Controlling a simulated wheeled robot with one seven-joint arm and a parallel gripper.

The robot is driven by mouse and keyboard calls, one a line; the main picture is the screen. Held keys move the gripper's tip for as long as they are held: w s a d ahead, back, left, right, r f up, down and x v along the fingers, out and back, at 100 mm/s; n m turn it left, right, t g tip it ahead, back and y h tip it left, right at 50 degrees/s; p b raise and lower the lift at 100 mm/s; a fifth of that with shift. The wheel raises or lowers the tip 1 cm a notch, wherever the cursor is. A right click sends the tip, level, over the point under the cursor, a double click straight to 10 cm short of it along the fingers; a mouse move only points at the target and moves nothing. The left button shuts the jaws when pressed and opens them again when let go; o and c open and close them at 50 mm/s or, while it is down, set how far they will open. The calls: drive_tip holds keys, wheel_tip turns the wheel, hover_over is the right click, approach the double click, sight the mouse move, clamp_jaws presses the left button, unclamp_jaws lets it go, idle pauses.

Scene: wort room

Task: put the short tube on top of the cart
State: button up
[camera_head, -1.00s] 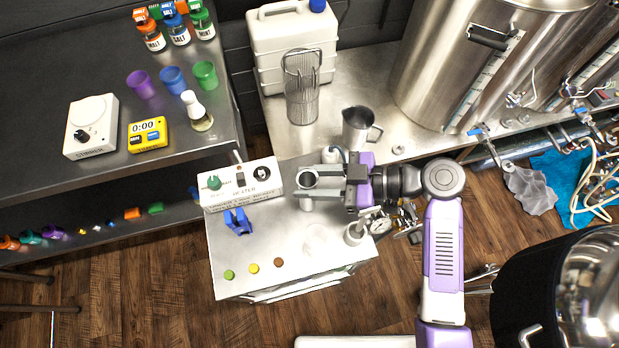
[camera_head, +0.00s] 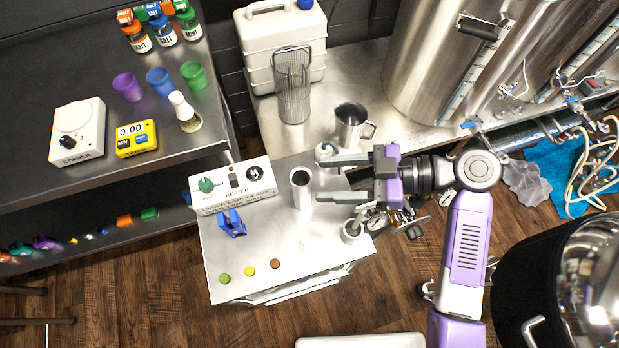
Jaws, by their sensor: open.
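The short tube (camera_head: 301,190), a shiny metal cylinder with an open dark top, stands upright on the cart (camera_head: 304,237), just right of the heater box. The cart has a pale metal top. My gripper (camera_head: 323,179) is open and empty, its fingers pointing left. The fingertips are just right of the tube, apart from it, and nothing is between the jaws.
The heater (camera_head: 232,186) and a blue clip-like holder (camera_head: 232,223) are on the cart's left side. A gauge fitting (camera_head: 362,222) is at its right. A steel pitcher (camera_head: 351,126) and wire basket (camera_head: 293,88) stand on the bench behind. The cart's front middle is clear.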

drive_tip(key=b+v, duration=0.1)
drive_tip(key=v, duration=0.5)
drive_tip(key=shift+d, duration=0.15)
idle(0.3)
